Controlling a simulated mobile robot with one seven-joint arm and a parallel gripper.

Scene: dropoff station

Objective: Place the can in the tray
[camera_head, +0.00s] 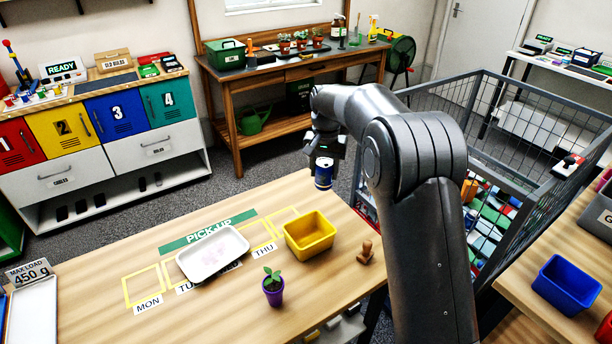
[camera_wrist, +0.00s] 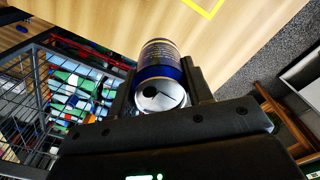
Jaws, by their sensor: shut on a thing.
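A dark blue can (camera_head: 323,174) with a silver end is held by my gripper (camera_head: 325,158) in the head view, raised near the far right edge of the pick-up table. The can also shows in the wrist view (camera_wrist: 161,65), its silver top facing the camera, between the two dark fingers of my gripper (camera_wrist: 160,80). A white tray (camera_head: 213,253) lies on the table over the yellow outlines, left of and nearer than the can. It holds no can; faint pinkish marks show on its floor.
A yellow bin (camera_head: 310,235) stands right of the tray. A potted plant (camera_head: 273,287) and a wooden stamp (camera_head: 365,252) stand nearby. A wire cage (camera_head: 500,150) full of items is at the right. A blue bin (camera_head: 566,284) sits on another table. The table's left part is mostly clear.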

